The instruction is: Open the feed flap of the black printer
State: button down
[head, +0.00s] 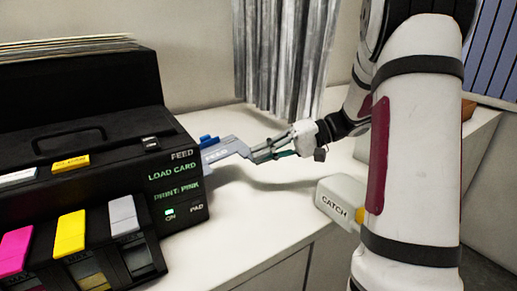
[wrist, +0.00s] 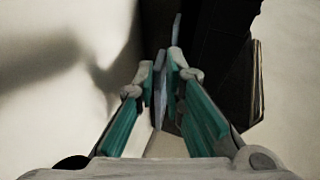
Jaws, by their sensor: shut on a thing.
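The black printer (head: 100,160) stands at the left of the head view. Its front panel (head: 175,185) reads FEED, LOAD CARD, PRINT: PINK and ON. A pale grey-blue flap (head: 222,150) juts from its right side, beside the FEED label, with a darker blue tab (head: 208,141) on top. My gripper (head: 256,153) is at the flap's outer end, its fingers closed on it. In the wrist view my gripper (wrist: 161,72) has the thin grey-blue flap (wrist: 160,95) edge-on between its teal-padded fingers. The dark printer side (wrist: 215,60) is just beyond. The flap's hinge is hidden.
A pale box marked CATCH (head: 340,202) sits at the counter's front edge. The white counter (head: 255,205) is bare between it and the printer. A grey curtain (head: 285,55) hangs behind. Pink, yellow and grey cartridges (head: 70,234) line the printer's front.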

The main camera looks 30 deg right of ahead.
notch_tip(320, 180, down, 2)
jog(key=shift+d+f+b, duration=0.1)
jog(key=shift+f+b, duration=0.1)
jog(key=shift+b, duration=0.25)
jog(key=shift+s+f, duration=0.15)
jog(key=shift+f, duration=0.4)
jog(key=c, duration=1.8)
grip_release()
jog(key=shift+o, duration=0.2)
jog(key=shift+a, duration=0.2)
jog(key=shift+d+r, duration=0.15)
jog(key=shift+r, duration=0.25)
notch_tip(320, 180, up, 10)
jog(key=shift+f, duration=0.25)
